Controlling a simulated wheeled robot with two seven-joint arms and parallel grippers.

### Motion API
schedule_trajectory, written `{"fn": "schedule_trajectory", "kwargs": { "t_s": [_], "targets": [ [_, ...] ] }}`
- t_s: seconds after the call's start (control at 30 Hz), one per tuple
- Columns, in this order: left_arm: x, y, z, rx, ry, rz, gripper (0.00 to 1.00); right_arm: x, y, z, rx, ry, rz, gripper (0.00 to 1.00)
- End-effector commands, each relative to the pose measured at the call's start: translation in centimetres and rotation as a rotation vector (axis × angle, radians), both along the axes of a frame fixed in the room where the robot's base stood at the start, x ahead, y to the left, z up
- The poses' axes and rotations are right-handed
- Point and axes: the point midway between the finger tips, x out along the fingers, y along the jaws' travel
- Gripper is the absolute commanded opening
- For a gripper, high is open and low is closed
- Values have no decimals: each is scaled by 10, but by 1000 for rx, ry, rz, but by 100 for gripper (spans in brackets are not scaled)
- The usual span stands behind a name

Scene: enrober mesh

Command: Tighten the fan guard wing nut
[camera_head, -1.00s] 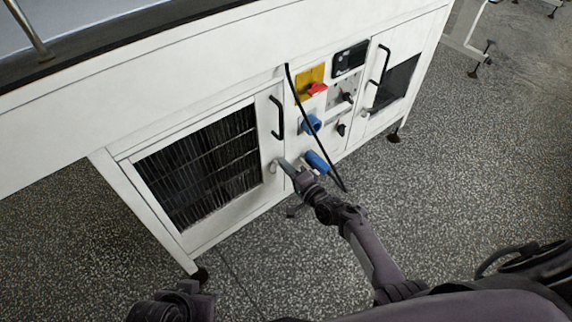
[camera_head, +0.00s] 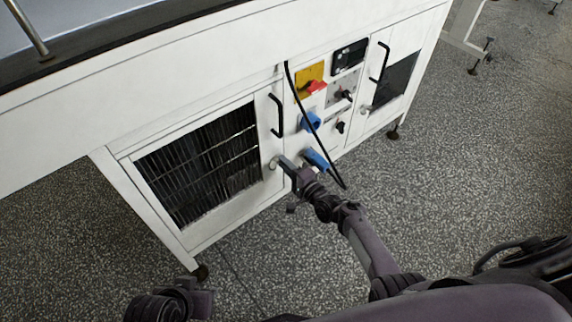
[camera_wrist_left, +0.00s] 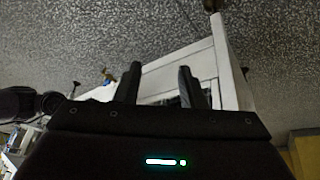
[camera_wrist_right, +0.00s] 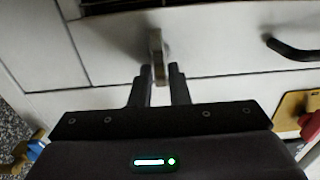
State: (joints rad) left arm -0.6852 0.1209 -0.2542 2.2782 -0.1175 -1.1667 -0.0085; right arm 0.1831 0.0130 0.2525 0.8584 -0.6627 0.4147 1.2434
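The grey metal wing nut (camera_wrist_right: 157,48) stands out from the white guard frame in the right wrist view, its flat wing edge-on. It also shows as a small grey shape on the frame right of the mesh in the head view (camera_head: 273,164). In the head view my right gripper (camera_head: 283,164) points at the nut. The fan guard (camera_head: 203,165) is a dark mesh panel. My left gripper (camera_wrist_left: 160,85) is open and empty, its fingers wide apart.
A black door handle (camera_head: 277,116) is just above the nut. Blue connectors (camera_head: 316,159) and a black cable (camera_head: 303,112) are close to my right gripper. A red switch on a yellow plate (camera_head: 309,78) is higher up. The speckled floor (camera_head: 420,190) is clear in front.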

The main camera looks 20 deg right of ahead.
Motion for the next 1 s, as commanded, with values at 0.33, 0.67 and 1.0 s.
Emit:
{"fn": "schedule_trajectory", "kwargs": {
  "t_s": [0.33, 0.67, 1.0],
  "targets": [
    [-3, -1, 0, -4, 5, 0, 36, 0, 0, 0, -2, -1, 0, 33],
    [-7, 12, 5, 38, 74, 22, 36, -35, -13, 1, -3, 3, -1, 33],
    [-13, 26, 7, 78, 142, 45, 36, -72, -26, 0, -2, 0, 0, 33]
  ]
}}
